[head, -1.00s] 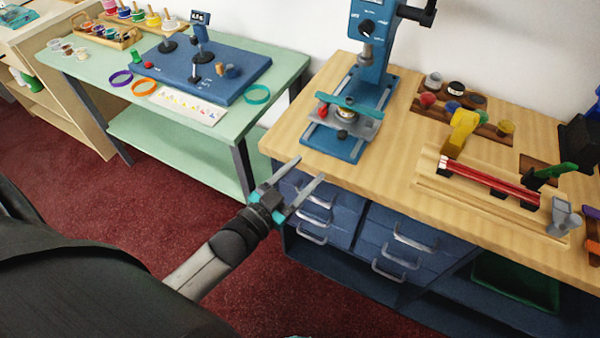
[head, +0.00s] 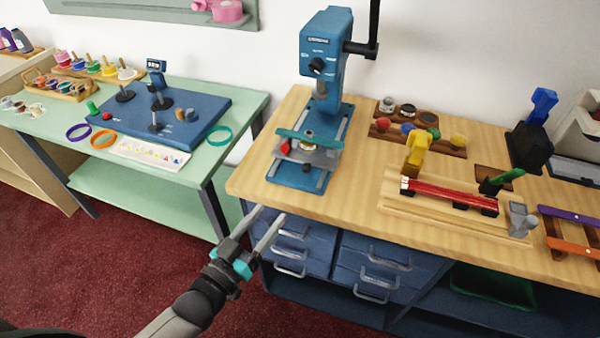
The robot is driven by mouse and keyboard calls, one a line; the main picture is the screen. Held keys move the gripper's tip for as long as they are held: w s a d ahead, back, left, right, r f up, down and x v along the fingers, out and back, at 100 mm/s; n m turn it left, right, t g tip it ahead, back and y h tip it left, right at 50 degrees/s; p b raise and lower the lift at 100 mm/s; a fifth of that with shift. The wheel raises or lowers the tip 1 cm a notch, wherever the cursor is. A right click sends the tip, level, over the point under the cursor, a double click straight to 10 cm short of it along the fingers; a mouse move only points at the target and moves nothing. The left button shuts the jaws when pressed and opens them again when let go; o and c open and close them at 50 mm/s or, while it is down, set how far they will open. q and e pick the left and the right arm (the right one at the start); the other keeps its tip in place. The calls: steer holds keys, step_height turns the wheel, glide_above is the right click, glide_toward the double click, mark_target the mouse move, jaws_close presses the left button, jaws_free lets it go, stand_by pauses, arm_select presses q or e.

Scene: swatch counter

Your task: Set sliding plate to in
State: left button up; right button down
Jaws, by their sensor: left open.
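The blue press (head: 326,45) stands on the wooden counter at the centre of the head view. The grey sliding plate (head: 325,160) sits on rails on its blue base (head: 292,182), below the press head. A teal bar (head: 310,139) lies across above the plate, and a red part (head: 284,147) shows at its left. The bar hides some of the plate. My left gripper (head: 270,212) is open and empty, in front of the counter's edge by the drawers. It is apart from the press and the plate. My right gripper is not in view.
The wooden counter (head: 345,207) has drawers with grey handles below its front edge. A wooden fixture with a red bar (head: 452,195) and a yellow clamp (head: 417,152) stands right of the press. A green table (head: 215,160) with a blue board stands left, across a gap.

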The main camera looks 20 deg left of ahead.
mark_target(304, 171)
arm_select(q)
steer(key=b+x, duration=0.2)
steer(key=x, duration=1.3)
steer(key=shift+d, duration=0.1)
jaws_close()
stand_by(1.1)
